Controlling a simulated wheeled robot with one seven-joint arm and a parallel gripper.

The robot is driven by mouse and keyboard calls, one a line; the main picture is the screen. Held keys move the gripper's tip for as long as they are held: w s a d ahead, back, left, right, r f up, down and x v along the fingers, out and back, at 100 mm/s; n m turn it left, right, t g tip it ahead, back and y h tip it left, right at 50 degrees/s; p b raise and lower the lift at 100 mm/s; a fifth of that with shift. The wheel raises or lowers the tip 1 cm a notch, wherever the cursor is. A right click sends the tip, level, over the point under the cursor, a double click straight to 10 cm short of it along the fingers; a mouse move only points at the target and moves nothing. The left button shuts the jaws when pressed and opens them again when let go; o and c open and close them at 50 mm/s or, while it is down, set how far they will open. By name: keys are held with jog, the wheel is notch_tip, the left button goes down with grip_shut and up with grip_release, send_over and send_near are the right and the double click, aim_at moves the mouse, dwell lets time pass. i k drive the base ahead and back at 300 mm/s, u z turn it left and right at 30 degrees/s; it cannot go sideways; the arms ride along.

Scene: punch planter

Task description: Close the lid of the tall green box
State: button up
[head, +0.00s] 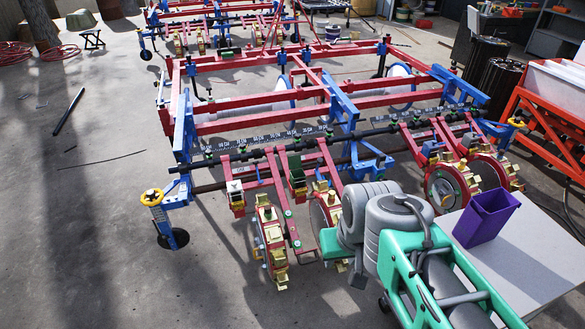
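A tall dark green box (297,170) stands on the red frame of the punch planter, left of the middle of the picture. It is small here. Its upper part looks raised like an open lid, but I cannot make out the lid's exact angle. My arm, teal and grey, comes in from the lower right and ends in bulky grey joints below and to the right of the box. My gripper's fingers do not show; the arm hides that area. The arm is apart from the green box in the picture.
The planter (262,131) has red and blue bars and several punch wheels (270,240) below the box. A blue box (430,149) and a white-topped box (234,187) sit on its units. A purple bin (486,217) stands on a pale table (535,255) at right. Floor at left is mostly clear.

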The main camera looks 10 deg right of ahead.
aim_at(294, 162)
jog(key=u, duration=0.65)
jog(key=i, duration=0.9)
jog(key=u, duration=0.9)
jog(key=i, duration=1.95)
jog(key=z, duration=0.4)
